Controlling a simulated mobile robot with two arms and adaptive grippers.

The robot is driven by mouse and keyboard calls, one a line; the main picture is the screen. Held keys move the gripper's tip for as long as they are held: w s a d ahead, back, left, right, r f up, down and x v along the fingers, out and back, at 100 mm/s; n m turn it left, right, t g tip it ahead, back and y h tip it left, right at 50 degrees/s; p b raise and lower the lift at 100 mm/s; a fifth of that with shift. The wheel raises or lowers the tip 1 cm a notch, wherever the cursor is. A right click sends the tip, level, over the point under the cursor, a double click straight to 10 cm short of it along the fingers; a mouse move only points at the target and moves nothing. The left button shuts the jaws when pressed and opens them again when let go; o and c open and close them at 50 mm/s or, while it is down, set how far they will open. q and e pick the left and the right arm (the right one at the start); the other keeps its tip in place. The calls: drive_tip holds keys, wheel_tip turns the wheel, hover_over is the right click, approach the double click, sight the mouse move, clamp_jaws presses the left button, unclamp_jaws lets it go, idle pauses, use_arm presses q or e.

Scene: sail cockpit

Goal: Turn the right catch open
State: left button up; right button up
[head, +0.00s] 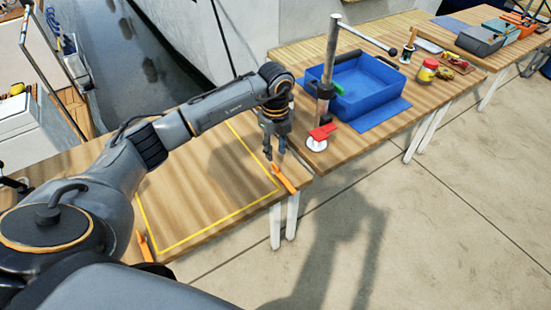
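The right catch (284,179) is a small orange bar at the right edge of a yellow-outlined panel (205,190) on the wooden table. It lies slanted, its lower end reaching the table's front edge. Another orange catch (145,246) is at the panel's near left corner. My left gripper (274,156) points down just above the upper end of the right catch. Its two fingers are apart with nothing seen between them. Whether a fingertip touches the catch I cannot tell. My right gripper is not in view.
A red-handled piece on a white disc (316,145) and a metal post (328,70) stand close right of my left gripper. Behind is a blue bin (375,95). Jars and tool boxes line the farther tables. The paved floor in front is clear.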

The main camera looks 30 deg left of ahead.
use_arm(q)
wheel_tip(320, 180, up, 6)
drive_tip(key=shift+r, duration=0.2)
idle(0.4)
